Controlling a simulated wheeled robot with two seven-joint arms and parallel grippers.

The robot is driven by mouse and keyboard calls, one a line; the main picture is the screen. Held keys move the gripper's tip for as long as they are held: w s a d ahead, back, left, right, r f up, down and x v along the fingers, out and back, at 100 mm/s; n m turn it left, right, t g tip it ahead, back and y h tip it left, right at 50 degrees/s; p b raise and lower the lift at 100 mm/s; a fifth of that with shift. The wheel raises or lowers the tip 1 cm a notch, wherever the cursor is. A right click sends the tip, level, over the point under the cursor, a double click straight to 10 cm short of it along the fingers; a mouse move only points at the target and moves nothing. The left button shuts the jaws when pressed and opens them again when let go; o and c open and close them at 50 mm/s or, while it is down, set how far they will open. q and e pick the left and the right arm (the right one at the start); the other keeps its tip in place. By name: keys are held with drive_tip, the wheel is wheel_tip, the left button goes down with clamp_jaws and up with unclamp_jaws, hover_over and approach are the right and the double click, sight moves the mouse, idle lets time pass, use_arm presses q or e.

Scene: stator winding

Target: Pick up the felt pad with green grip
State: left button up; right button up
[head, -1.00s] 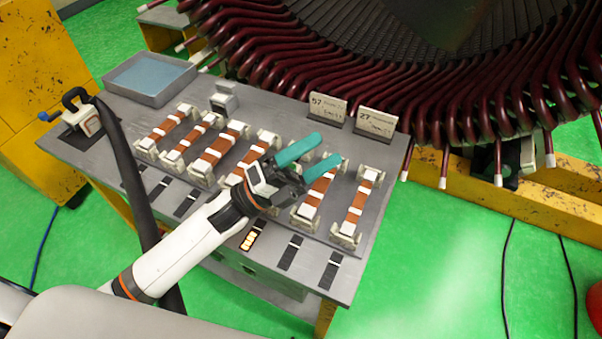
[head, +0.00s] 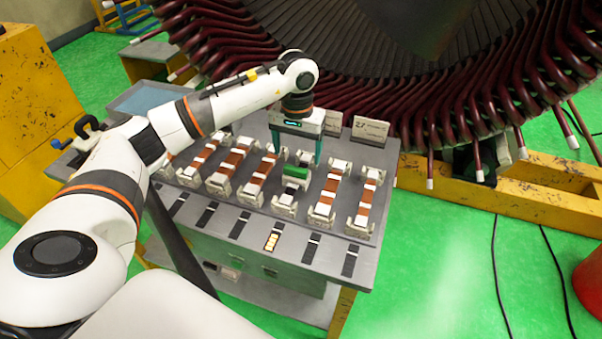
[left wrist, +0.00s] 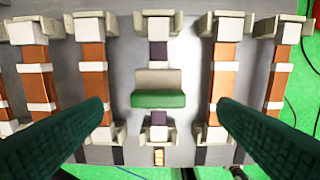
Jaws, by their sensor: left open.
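The felt pad with green grip (head: 297,171) sits among the rows of holders on the grey bench. In the left wrist view its green grip (left wrist: 158,99) and grey-beige felt part (left wrist: 158,77) lie between the two end holders of one row, over a dark strip. My left gripper (head: 298,148) points down above this row, open, with teal fingers. In the left wrist view the fingers (left wrist: 160,108) stand apart on either side of the pad, with nothing between them at their height. Whether the tips are level with the pad is hard to tell. My right gripper is not in view.
Copper-coloured coil bars with white bands (left wrist: 222,82) (left wrist: 93,78) lie in holders on both sides of the pad, close under the fingers. Upright cards (head: 370,131) and the big stator with dark red coil ends (head: 400,110) stand behind. A blue tray (head: 142,99) is at the back left.

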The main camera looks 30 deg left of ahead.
sight(296, 172)
use_arm(q)
wheel_tip(296, 172, down, 2)
drive_tip(key=shift+f+p, duration=0.2)
drive_tip(key=shift+p, duration=0.1)
drive_tip(key=shift+s+f, duration=0.1)
drive_tip(key=shift+f, duration=0.4)
wheel_tip(296, 172, down, 5)
drive_tip(key=p, duration=0.2)
drive_tip(key=shift+a+r+p, duration=0.1)
drive_tip(key=shift+p, duration=0.2)
drive_tip(key=shift+c, duration=1.1)
drive_tip(key=c, duration=0.9)
drive_tip(key=shift+c, duration=0.2)
drive_tip(key=shift+r, duration=0.1)
